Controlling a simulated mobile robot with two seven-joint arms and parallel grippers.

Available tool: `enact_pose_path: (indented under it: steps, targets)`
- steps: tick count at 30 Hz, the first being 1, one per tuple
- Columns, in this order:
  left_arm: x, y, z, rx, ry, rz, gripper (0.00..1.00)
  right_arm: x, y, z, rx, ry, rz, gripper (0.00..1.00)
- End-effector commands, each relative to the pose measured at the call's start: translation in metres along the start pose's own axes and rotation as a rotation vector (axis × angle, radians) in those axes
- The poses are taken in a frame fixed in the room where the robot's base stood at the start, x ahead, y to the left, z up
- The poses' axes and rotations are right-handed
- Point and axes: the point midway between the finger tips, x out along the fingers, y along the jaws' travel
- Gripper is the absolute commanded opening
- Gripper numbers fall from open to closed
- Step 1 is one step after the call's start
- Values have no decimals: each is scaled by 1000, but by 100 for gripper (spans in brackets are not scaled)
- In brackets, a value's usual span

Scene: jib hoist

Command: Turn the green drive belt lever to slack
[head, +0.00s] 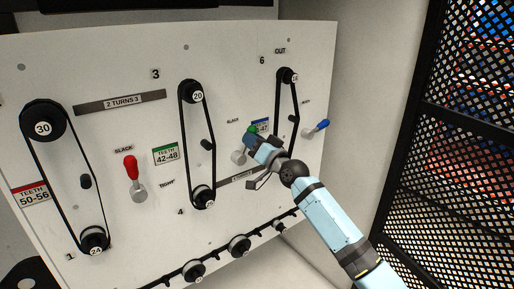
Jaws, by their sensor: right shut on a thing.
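The green drive belt lever (252,130) is on the white panel, right of the middle belt. Only its green tip and part of its grey round base (238,156) show; the rest is behind my right gripper. My right gripper (254,138) is at the lever and shut on it, with its blue arm coming in from the lower right. A "SLACK" label (233,121) sits above and left of the green tip. My left gripper is not in view.
A red lever (131,168) points up at the left of the panel, and a blue lever (322,125) is at the right. Black belts run over pulleys (191,92) between them. A black mesh wall (455,130) stands on the right.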

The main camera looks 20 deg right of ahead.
Motion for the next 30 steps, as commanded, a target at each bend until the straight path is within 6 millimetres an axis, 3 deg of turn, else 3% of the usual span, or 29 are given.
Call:
enact_pose_path:
  steps: [15,30]
  targets:
    - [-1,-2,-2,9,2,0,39,5,-27,4,-394,-81,-62,0]
    - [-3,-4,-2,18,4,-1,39,5,-34,9,-510,-105,-80,0]
